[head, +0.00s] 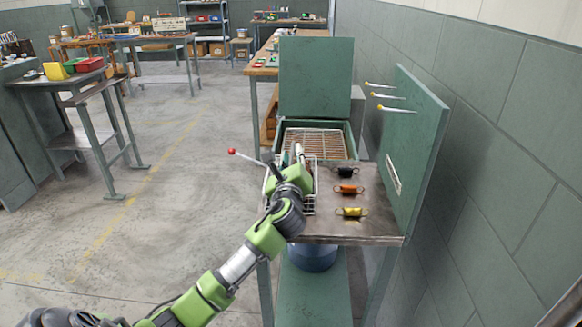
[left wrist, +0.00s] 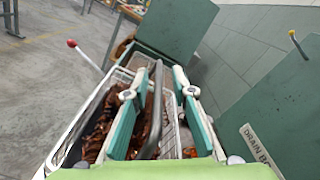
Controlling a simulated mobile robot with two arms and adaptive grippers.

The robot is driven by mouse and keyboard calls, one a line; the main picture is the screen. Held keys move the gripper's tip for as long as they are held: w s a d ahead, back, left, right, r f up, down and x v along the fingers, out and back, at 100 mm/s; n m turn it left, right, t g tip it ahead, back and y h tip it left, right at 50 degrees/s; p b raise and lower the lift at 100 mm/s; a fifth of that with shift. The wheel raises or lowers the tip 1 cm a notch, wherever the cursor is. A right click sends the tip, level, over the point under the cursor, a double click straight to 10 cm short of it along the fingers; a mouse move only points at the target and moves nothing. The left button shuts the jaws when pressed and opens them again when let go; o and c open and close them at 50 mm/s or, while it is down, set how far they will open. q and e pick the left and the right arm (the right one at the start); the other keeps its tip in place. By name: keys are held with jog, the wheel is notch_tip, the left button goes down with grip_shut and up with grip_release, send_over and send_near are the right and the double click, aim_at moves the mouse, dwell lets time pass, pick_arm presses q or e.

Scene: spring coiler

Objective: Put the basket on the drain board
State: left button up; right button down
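The basket (head: 312,203), a pale wire frame, is at the left side of the metal bench top, mostly hidden by my arm in the head view. In the left wrist view the basket (left wrist: 68,140) holds copper-brown parts and has a grey arched handle (left wrist: 157,100). My left gripper (head: 293,158) is over the basket. Its green fingers (left wrist: 156,85) stand apart on either side of the handle, with gaps visible. A "DRAIN BO..." label (left wrist: 258,146), its end cut off, is on the green side panel; it also shows in the head view (head: 393,175). My right gripper is out of view.
Behind the basket is a green tank (head: 350,135) with a wire rack (head: 315,142) and raised lid (head: 316,78). A red-knobbed lever (head: 232,152) sticks out left. Pegs (head: 388,96) project from the panel.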

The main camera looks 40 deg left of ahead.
pick_arm(q)
jog(key=v, duration=1.1)
jog(key=shift+s, duration=0.2)
jog(key=shift+d, duration=0.1)
